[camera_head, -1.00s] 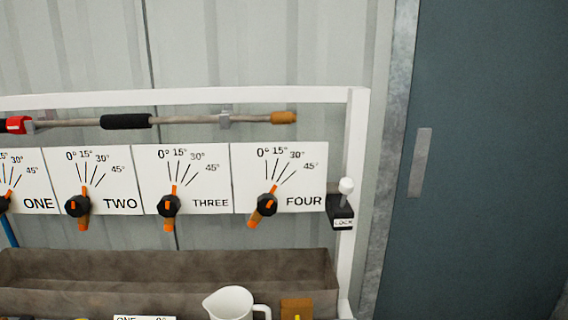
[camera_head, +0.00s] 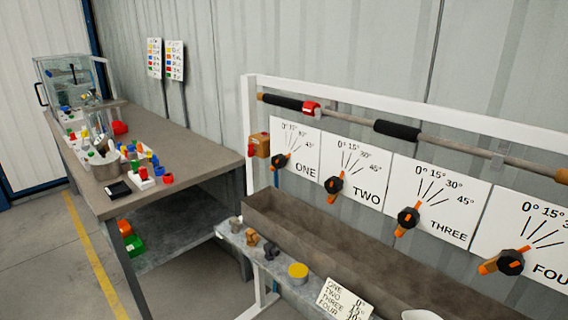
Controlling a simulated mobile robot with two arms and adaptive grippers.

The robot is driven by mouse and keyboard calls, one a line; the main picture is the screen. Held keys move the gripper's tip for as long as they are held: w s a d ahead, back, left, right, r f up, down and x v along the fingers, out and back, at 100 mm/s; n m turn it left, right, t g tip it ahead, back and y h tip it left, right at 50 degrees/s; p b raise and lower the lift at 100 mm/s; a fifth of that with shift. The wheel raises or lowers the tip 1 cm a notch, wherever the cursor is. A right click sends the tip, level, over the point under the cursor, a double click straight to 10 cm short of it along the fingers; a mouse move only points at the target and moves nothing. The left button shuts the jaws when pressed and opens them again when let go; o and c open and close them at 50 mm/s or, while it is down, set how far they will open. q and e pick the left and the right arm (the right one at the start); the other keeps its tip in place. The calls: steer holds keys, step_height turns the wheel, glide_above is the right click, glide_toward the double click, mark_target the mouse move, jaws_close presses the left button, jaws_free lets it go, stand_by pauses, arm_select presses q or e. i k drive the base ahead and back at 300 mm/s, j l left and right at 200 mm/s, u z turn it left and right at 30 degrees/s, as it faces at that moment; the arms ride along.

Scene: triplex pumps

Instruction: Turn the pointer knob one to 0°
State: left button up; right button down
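Pointer knob one (camera_head: 280,161) is a black knob with an orange pointer, at the lower left of the white dial plate marked ONE (camera_head: 296,146). The plate carries marks for 0°, 15°, 30° and 45°. The knob's orange pointer end slants up to the right, and its exact angle is too small to read. Knobs two (camera_head: 333,185), three (camera_head: 407,218) and four (camera_head: 509,262) stand in a row to the right. A small card (camera_head: 345,300) below lists ONE 0°, TWO 15° and more, partly cut off. Neither of my grippers is in view.
A brown trough (camera_head: 320,240) runs below the dials. A bar with black grips (camera_head: 397,130) runs above them. A shelf holds a yellow-topped container (camera_head: 298,272) and small parts. A cluttered workbench (camera_head: 190,150) stands at left, with open floor (camera_head: 50,260) before it.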

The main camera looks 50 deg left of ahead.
mark_target(279, 161)
steer(key=j+u, duration=0.1)
steer(key=u, duration=1.4)
